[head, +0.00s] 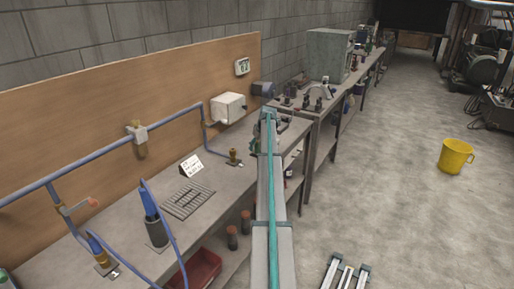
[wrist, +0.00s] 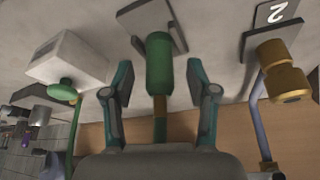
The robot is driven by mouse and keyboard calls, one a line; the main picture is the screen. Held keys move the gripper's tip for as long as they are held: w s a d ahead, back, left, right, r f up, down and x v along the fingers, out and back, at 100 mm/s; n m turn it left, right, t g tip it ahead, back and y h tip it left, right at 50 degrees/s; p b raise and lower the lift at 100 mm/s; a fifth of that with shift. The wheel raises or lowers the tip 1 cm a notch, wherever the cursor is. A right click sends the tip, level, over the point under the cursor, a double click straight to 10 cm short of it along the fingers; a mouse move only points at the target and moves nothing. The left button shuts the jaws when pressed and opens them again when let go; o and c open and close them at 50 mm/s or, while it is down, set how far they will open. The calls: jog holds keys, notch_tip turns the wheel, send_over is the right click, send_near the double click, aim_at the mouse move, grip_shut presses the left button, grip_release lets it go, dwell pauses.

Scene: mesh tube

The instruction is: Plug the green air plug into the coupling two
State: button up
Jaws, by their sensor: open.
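The green air plug (wrist: 159,66) stands in the middle of the wrist view, its far end by a grey plate on the bench. A brass stem shows at its near end. My gripper (wrist: 159,72) is open, one finger on each side of the plug, with visible gaps to both. A brass coupling (wrist: 284,80) sits at the right of the wrist view beside a plate marked 2, with a blue pipe from it. Nothing shows in its visible end. A brass fitting (head: 233,157) on the bench in the head view looks like this coupling. My arm hides the plug there.
A white box with a green knob (wrist: 65,62) is left of the plug in the wrist view. The bench (head: 205,225) carries a slotted grate (head: 188,200), a sign (head: 192,165) and a blue tool in a holder (head: 155,225). A yellow bucket (head: 455,156) stands on open floor.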

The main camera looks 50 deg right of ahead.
grip_shut()
dwell(0.4)
jog(key=shift+r, duration=0.15)
jog(key=shift+r+b, duration=0.3)
jog(key=shift+r, duration=0.2)
jog(key=s+a+r+b, duration=0.5)
jog(key=s+a+r, duration=0.3)
jog(key=a+r, duration=0.3)
jog(key=shift+a+r, duration=0.25)
jog(key=shift+r, duration=0.1)
jog(key=shift+w, duration=0.1)
